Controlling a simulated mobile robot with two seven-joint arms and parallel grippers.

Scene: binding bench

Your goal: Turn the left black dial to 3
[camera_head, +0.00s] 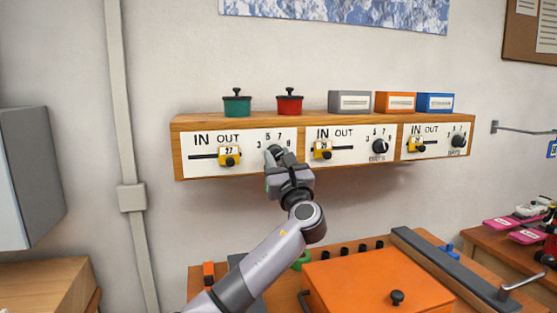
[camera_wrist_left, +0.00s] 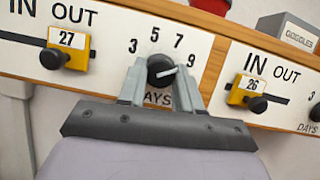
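The left black dial (camera_wrist_left: 160,71) sits on the first white panel (camera_wrist_left: 105,60), with 3, 5, 7 and 9 printed around it. Its white pointer line points right and slightly up, toward the 9. My left gripper (camera_wrist_left: 160,80) has one finger on each side of the dial, very close to it; I cannot tell whether they press on it. In the head view my left gripper (camera_head: 277,158) covers most of this dial. My right gripper is not in view.
A yellow slider marked 27 (camera_head: 229,156) is left of the dial. Another yellow slider (camera_head: 322,150) and a second black dial (camera_head: 380,146) are to the right. Green (camera_head: 237,103) and red (camera_head: 289,102) pots stand on the shelf above. An orange box (camera_head: 375,285) is below.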

